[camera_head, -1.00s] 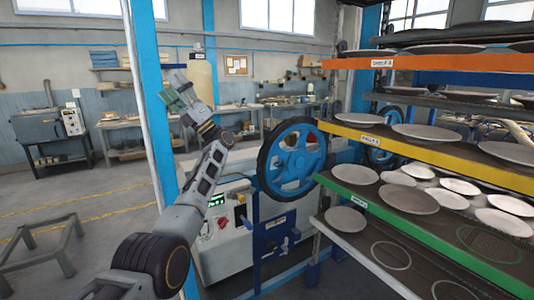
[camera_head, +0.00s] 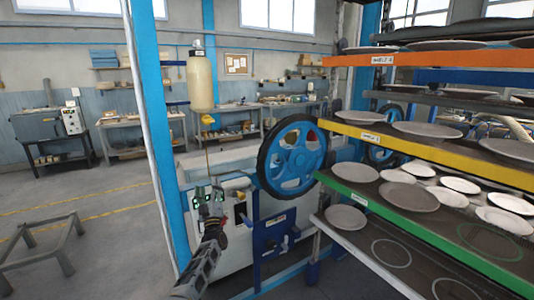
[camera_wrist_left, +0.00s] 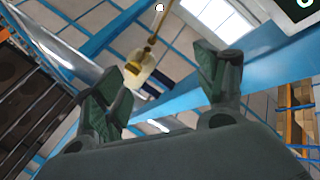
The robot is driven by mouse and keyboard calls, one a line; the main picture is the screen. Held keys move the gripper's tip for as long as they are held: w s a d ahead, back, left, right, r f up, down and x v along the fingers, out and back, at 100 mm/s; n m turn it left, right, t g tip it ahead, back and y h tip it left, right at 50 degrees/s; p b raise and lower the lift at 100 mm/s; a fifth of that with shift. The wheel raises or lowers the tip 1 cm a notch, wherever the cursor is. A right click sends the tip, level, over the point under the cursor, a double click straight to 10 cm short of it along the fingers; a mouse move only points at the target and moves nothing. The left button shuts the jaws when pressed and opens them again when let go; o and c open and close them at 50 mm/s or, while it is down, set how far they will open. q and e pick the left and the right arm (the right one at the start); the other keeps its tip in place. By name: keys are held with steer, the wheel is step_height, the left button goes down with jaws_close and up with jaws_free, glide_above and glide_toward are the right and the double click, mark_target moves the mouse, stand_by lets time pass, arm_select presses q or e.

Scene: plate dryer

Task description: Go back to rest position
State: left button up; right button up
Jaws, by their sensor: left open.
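My left gripper (camera_head: 209,197) is low in the head view, in front of the white machine box (camera_head: 228,262) and left of the blue wheel (camera_head: 292,157). In the left wrist view its two green-grey fingers (camera_wrist_left: 160,90) stand wide apart with nothing between them. The wrist view looks upward at the ceiling and windows. My left forearm comes up from the bottom edge of the head view. My right gripper does not show in either view.
The plate rack with its green shelf (camera_head: 400,225) and yellow shelf (camera_head: 440,155) fills the right side. A blue post (camera_head: 160,130) stands left of the gripper. A cream cylinder (camera_head: 200,84) hangs above it. A grey metal frame (camera_head: 45,235) stands on the open floor at left.

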arm_select(q)
steer(key=s+d+f+m+g+h, duration=0.1)
steer(key=s+f+m+g+h, duration=0.3)
steer(key=f, duration=1)
steer(key=s+d+f+m+g+h, duration=0.15)
steer(key=s+f, duration=0.45)
steer(key=f, duration=0.8)
steer(key=s+f+m+g+h, duration=0.25)
steer(key=s+f, duration=0.25)
steer(key=f, duration=0.9)
steer(key=s+f+m+g+b, duration=0.1)
steer(key=s+f+m+g, duration=0.15)
steer(key=s+f, duration=1)
steer(key=s+a+f+m+g, duration=0.1)
steer(key=s+f+g, duration=0.3)
steer(key=s, duration=1.3)
steer(key=s+a+f+m+g, duration=0.1)
steer(key=s+f+g, duration=0.3)
steer(key=s+f, duration=0.8)
steer(key=s+a+f+m+g, duration=0.2)
steer(key=s+f, duration=0.6)
steer(key=s, duration=1.5)
steer(key=shift+a+f+g+b, duration=0.2)
steer(key=shift+g+b, duration=0.25)
steer(key=shift+g, duration=0.8)
